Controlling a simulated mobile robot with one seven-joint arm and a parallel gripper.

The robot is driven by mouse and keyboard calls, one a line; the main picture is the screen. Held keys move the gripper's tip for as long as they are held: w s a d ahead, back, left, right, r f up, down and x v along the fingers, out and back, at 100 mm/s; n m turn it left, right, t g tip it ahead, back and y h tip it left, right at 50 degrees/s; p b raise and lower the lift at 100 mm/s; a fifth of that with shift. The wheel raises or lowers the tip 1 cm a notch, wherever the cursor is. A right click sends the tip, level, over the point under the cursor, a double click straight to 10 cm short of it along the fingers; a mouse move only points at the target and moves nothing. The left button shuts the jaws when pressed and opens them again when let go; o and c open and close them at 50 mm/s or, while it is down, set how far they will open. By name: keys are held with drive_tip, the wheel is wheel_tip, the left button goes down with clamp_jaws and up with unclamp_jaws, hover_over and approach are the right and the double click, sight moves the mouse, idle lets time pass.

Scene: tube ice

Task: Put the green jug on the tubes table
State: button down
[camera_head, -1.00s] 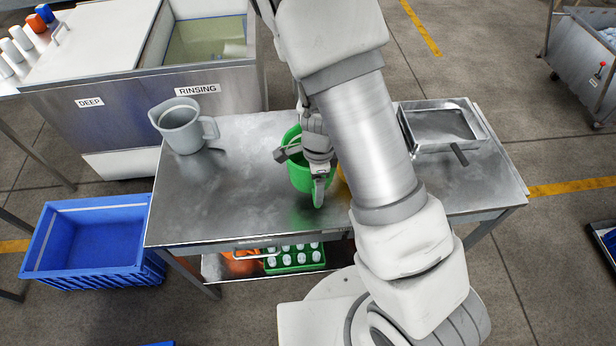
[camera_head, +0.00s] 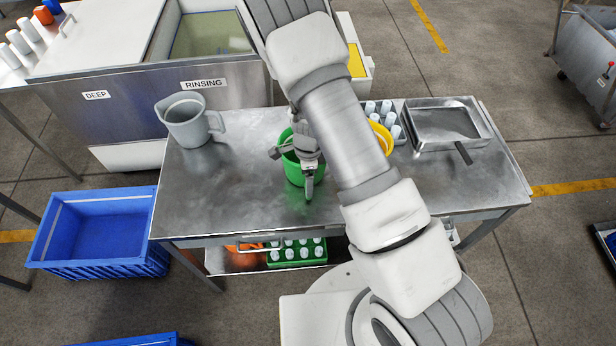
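The green jug (camera_head: 289,166) stands upright on the middle steel table (camera_head: 222,208), or very close above it; I cannot tell which. My gripper (camera_head: 296,173) is at the jug's rim and front side, pointing down, and covers part of it. The handle is mostly hidden, and I cannot see whether the fingers close on it. Several white tubes (camera_head: 24,43) and an orange one (camera_head: 43,14) stand on a table at the upper left. Several more white tubes (camera_head: 386,107) stand on the middle table, behind my arm.
A grey jug (camera_head: 187,122) stands left of the green one. A yellow vessel (camera_head: 384,138), partly behind my arm, and a steel tray (camera_head: 446,125) are to the right. The rinsing tank (camera_head: 190,90) stands behind. A blue crate (camera_head: 95,235) is on the floor at left.

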drive_tip(key=shift+f, duration=0.15)
unclamp_jaws()
